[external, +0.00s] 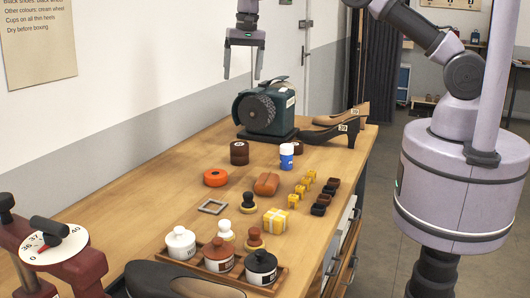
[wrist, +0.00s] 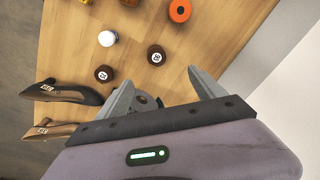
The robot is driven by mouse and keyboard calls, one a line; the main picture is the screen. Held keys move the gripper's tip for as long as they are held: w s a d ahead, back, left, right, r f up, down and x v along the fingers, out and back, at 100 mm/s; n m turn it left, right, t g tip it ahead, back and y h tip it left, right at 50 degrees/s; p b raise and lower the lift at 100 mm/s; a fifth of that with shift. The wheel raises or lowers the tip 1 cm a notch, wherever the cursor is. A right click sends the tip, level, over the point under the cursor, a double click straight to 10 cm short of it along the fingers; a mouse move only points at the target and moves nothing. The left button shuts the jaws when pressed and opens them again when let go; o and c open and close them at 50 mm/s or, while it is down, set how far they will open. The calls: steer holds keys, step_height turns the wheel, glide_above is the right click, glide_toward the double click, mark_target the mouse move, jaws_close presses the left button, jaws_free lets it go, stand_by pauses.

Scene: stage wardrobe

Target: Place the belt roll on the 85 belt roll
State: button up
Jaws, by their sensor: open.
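A dark brown belt roll (wrist: 156,50) with a pale number label lies on the bench in the wrist view, ahead of my fingers. In the external view this brown roll (external: 239,158) looks banded, perhaps two layers. I cannot read either number surely, so I cannot tell which is 85. My gripper (external: 243,68) is open and empty, high above the bench by the machine. Its fingers also show in the wrist view (wrist: 160,82).
The dark green machine (external: 267,108) stands at the bench's back. A blue-white cup (external: 286,158), labelled shoes (external: 340,128) and an orange roll (external: 215,178) are around. Pots in a tray (external: 285,280), brushes and small blocks fill the front. Bare wood lies at the left.

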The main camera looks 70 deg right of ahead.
steer(key=s+a+r+n+t+y, duration=0.1)
steer(key=s+a+r+n, duration=0.1)
steer(key=s+r, duration=0.65)
steer(key=s+a+r+n+t, duration=0.15)
steer(key=s+r, duration=0.45)
steer(key=s, duration=0.6)
steer(key=s+a+f+t, duration=0.1)
steer(key=s+f, duration=0.2)
steer(key=s, duration=0.7)
steer(key=s+a+f+n+t, duration=0.1)
steer(key=s+f, duration=0.2)
steer(key=s, duration=0.7)
steer(key=shift+s+f+y, duration=0.15)
steer(key=shift+f+y, duration=0.15)
steer(key=shift+n, duration=0.25)
